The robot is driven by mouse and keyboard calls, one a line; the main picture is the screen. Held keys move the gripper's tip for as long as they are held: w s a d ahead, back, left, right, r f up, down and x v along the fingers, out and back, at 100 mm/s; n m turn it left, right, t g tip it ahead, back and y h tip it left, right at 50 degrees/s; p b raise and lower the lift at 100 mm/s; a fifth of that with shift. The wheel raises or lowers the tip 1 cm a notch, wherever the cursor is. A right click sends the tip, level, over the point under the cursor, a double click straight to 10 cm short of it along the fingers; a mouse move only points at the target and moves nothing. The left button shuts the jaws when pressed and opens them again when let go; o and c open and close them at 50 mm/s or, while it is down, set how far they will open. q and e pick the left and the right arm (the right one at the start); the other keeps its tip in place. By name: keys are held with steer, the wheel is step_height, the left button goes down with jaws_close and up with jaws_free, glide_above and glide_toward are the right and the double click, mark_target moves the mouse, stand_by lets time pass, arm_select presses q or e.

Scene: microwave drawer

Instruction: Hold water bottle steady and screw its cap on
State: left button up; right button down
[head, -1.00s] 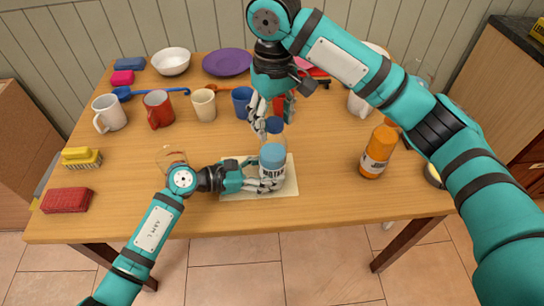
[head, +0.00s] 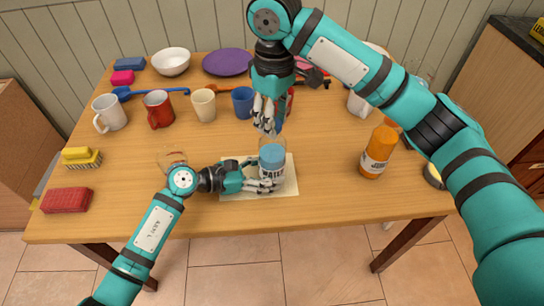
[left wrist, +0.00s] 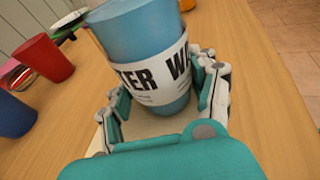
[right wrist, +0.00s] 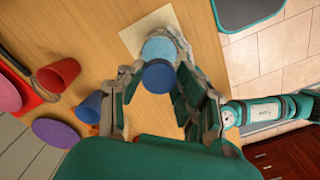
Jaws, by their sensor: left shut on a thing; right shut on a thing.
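The water bottle (head: 272,160) stands upright on a pale mat (head: 287,186), light blue with a white label. My left gripper (head: 268,181) is shut around its lower part; the left wrist view shows fingers on both sides of the bottle (left wrist: 150,45). My right gripper (head: 268,128) points down above the bottle. It is shut on the dark blue cap (head: 280,121), which shows as a disc in the right wrist view (right wrist: 159,76), overlapping the bottle (right wrist: 160,47) there. In the head view the cap appears above the bottle's top. Fingers partly hide it, and I cannot tell exact alignment.
An orange juice bottle (head: 377,152) stands to the right. Mugs and cups, including a red mug (head: 158,109) and a blue cup (head: 243,102), stand behind. A yellow brush (head: 82,157) and red sponge (head: 66,199) lie left. The front right of the table is clear.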

steer(key=m, duration=0.4)
steer(key=shift+s+a, duration=0.15)
steer(key=m, duration=0.9)
steer(key=shift+m, duration=0.3)
steer(key=m, duration=0.4)
steer(key=shift+d+m, duration=0.2)
steer(key=shift+m, duration=0.2)
steer(key=c, duration=1)
jaws_free()
